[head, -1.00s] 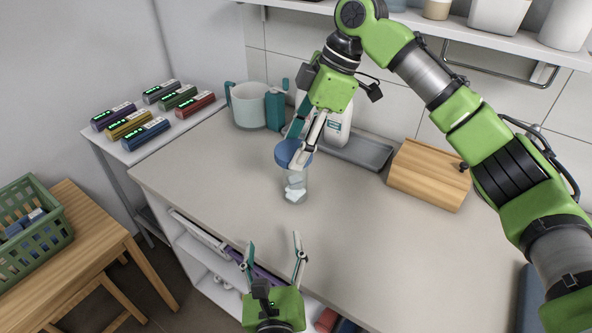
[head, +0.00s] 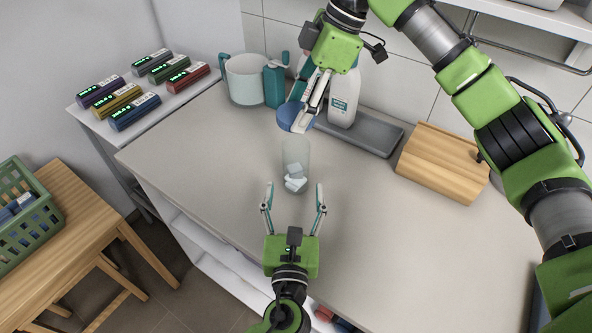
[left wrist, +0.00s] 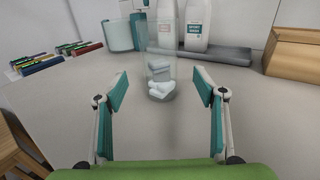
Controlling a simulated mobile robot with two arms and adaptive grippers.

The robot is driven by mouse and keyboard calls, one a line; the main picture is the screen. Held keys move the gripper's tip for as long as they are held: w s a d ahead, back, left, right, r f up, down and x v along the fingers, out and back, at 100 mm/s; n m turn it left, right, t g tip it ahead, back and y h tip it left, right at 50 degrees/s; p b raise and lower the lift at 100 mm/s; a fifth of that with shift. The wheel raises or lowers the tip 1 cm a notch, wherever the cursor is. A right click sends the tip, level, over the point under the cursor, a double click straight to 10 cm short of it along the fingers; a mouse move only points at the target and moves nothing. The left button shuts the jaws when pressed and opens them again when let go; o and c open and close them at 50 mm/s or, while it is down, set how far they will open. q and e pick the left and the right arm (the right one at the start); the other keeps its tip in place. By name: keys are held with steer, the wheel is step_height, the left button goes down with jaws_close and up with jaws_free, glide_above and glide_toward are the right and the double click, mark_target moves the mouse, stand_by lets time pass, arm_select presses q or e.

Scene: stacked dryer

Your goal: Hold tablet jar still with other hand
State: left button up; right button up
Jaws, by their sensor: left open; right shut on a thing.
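The tablet jar (head: 296,160) is a clear cylinder standing upright on the counter, with pale tablets (head: 295,183) at its bottom. It also shows in the left wrist view (left wrist: 160,70), ahead of and between the fingers. My right gripper (head: 306,112) is shut on the blue lid (head: 288,117) and holds it above the jar, apart from the rim. My left gripper (head: 295,190) is open, its fingers pointing at the jar from the near side; they do not appear to touch it. It also shows open in the left wrist view (left wrist: 160,88).
Behind the jar are a pale blue container (head: 246,80), a white bottle (head: 344,98) and a grey tray (head: 372,137). A wooden block (head: 440,165) stands to the right. Colored boxes (head: 135,111) sit on a side table. The counter around the jar is mostly clear.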

mark_target(295, 176)
arm_select(q)
steer(key=w, duration=0.8)
steer(key=shift+d, duration=0.15)
steer(key=shift+w+r, duration=0.1)
steer(key=shift+w, duration=0.2)
arm_select(e)
steer(key=shift+s+r, duration=0.1)
steer(key=shift+s, duration=0.05)
arm_select(q)
steer(key=c, duration=1.7)
arm_select(e)
steer(key=shift+f, duration=2.5)
